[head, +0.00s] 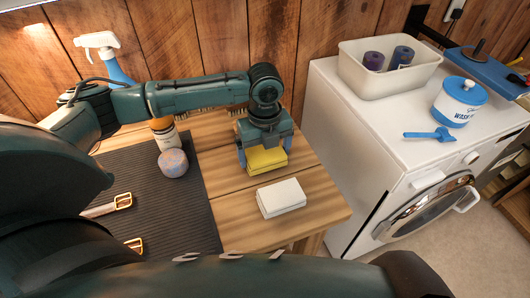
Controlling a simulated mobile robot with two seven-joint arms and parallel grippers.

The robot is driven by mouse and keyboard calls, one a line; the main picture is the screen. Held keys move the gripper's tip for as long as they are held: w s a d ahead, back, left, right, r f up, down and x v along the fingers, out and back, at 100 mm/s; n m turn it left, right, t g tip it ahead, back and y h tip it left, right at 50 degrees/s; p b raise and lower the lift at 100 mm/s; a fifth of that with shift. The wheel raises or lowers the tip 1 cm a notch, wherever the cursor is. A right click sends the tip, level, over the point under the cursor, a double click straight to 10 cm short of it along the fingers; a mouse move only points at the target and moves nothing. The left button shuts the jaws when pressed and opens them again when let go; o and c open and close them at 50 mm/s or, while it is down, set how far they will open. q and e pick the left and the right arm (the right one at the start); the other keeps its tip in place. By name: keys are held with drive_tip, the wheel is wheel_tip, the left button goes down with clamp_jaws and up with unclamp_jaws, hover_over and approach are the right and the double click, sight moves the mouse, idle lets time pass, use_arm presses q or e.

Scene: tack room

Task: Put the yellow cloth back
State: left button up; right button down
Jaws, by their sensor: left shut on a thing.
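The yellow cloth (265,160) is a folded block in the head view, near the right part of the wooden bench (235,217). My left gripper (264,156) points down and is shut on the yellow cloth, with a finger at each side of it. The gripper body hides part of the cloth's back. I cannot tell whether the cloth touches the bench. A folded white cloth (281,198) lies on the bench just in front of it. My right gripper is not in view.
A dark ribbed mat (140,180) holds a round sponge-like ball (173,163) and buckled straps (108,207). A spray bottle (105,60) stands behind my left arm. The washing machine (345,150) at right bears a white bin (390,75), a blue-lidded tub (458,103) and a blue scoop (430,134).

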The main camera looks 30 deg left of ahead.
sight(265, 153)
use_arm(q)
drive_tip(key=shift+f, duration=0.4)
drive_tip(key=o, duration=0.8)
drive_tip(key=shift+f, duration=0.1)
wheel_tip(265, 153, up, 12)
idle(0.4)
